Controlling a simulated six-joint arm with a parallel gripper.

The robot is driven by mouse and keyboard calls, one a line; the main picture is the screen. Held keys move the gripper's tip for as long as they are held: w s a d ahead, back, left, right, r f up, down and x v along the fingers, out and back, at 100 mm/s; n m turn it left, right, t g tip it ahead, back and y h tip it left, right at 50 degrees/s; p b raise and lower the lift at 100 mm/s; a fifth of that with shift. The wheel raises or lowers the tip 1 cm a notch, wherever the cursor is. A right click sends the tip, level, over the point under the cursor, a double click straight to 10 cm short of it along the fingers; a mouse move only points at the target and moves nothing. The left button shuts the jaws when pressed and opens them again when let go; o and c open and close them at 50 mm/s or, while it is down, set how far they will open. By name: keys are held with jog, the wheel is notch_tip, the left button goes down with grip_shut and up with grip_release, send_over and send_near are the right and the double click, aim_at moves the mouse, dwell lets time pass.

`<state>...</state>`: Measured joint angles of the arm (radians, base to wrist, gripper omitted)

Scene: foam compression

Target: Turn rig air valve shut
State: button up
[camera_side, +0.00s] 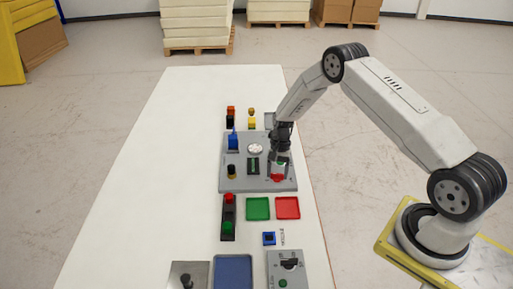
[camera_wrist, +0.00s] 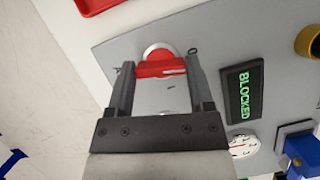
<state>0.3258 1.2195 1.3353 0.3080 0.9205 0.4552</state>
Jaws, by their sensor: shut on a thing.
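The red air valve (camera_side: 277,178) sits on the near right part of the grey rig panel (camera_side: 240,184). In the wrist view its red bar handle (camera_wrist: 160,70) lies crosswise between my two fingertips, over a round red base with a pale rim. My gripper (camera_side: 279,170) points down at the panel and is shut on that handle; it also shows in the wrist view (camera_wrist: 160,72). A small mark like an O or 0 is beside the right fingertip. A display (camera_wrist: 243,94) on the panel reads BLOCKED in green letters.
Green (camera_side: 258,208) and red (camera_side: 288,208) trays lie just in front. A red-and-green button box (camera_side: 228,217) stands left of them. The table's left side is clear.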

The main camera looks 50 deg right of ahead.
jog(key=shift+a+n+g+h, duration=0.1)
jog(key=shift+n+g+h, duration=0.3)
jog(key=shift+n, duration=0.9)
jog(key=shift+r, duration=0.1)
jog(key=o, duration=1.2)
jog(key=shift+o, duration=0.2)
jog(key=v, duration=0.7)
jog(key=shift+r, duration=0.35)
jog(key=shift+w, duration=0.15)
